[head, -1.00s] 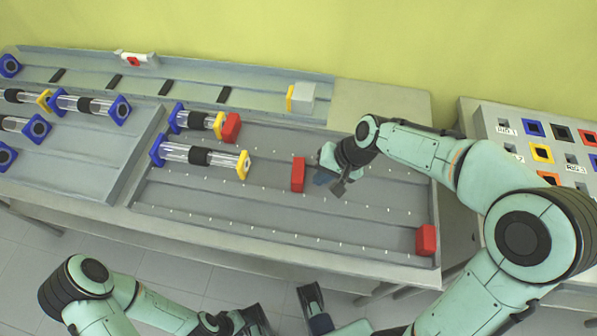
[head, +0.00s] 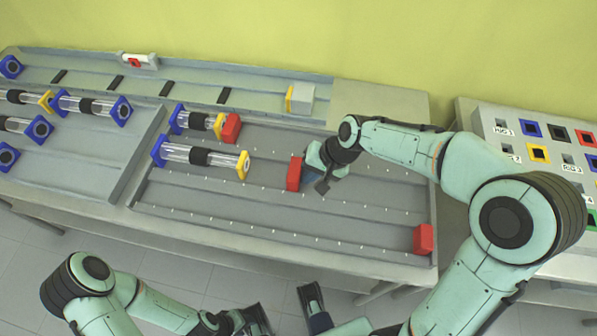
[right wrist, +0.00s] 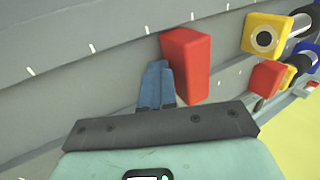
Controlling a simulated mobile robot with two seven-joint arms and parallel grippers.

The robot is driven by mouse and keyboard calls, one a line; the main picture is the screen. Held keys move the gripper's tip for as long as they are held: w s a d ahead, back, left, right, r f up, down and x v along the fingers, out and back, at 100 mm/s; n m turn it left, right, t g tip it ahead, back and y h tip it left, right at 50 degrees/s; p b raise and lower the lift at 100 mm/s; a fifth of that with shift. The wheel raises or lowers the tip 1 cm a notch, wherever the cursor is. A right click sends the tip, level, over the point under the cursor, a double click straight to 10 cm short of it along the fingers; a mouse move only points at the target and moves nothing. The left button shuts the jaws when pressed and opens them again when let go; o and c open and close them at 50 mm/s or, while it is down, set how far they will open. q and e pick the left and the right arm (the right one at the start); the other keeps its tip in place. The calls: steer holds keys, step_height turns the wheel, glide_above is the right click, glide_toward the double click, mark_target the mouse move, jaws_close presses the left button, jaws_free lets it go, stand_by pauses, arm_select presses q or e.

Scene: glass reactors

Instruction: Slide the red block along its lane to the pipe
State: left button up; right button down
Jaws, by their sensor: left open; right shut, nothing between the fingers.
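The red block (head: 294,173) stands in the middle lane of the grey tray, in line with the clear pipe (head: 178,153). A gap separates it from that pipe's yellow end (head: 243,166). My right gripper (head: 311,182) is shut and empty, low at the block's right side. In the right wrist view its blue fingers (right wrist: 156,85) lie beside the red block (right wrist: 187,65), seemingly touching it. The yellow pipe end (right wrist: 264,38) shows beyond the block there. My left gripper (head: 318,320) is open, off the tray's front edge, partly cut off by the frame.
Another red block (head: 231,127) sits against the yellow end of the back pipe (head: 215,123). A third red block (head: 424,239) is at the front right corner. Low ridges divide the lanes. A panel with coloured squares (head: 540,152) stands at right.

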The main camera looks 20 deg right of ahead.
mark_target(293, 170)
arm_select(q)
steer(key=shift+r, duration=0.15)
arm_select(e)
steer(key=shift+w+a, duration=0.3)
steer(key=shift+a, duration=0.2)
steer(key=shift+a, duration=0.1)
arm_select(q)
steer(key=shift+s+r+p, duration=0.25)
steer(key=shift+r+p, duration=0.2)
steer(key=shift+p, duration=0.25)
arm_select(e)
steer(key=shift+w+a, duration=0.4)
steer(key=shift+a, duration=0.3)
steer(key=shift+w+a, duration=0.4)
steer(key=shift+a, duration=0.3)
steer(key=shift+a, duration=0.1)
steer(key=shift+w+a, duration=0.25)
steer(key=shift+a, duration=0.1)
steer(key=shift+w+a+p, duration=0.5)
steer(key=shift+w+a, duration=0.15)
steer(key=shift+a, duration=0.3)
steer(key=shift+w+a+p, duration=0.45)
steer(key=shift+w+a, duration=0.15)
steer(key=shift+a, duration=0.35)
arm_select(q)
steer(key=shift+s+r+g, duration=0.25)
steer(key=shift+r+g, duration=0.05)
steer(key=shift+r, duration=0.4)
arm_select(e)
steer(key=shift+d, duration=0.15)
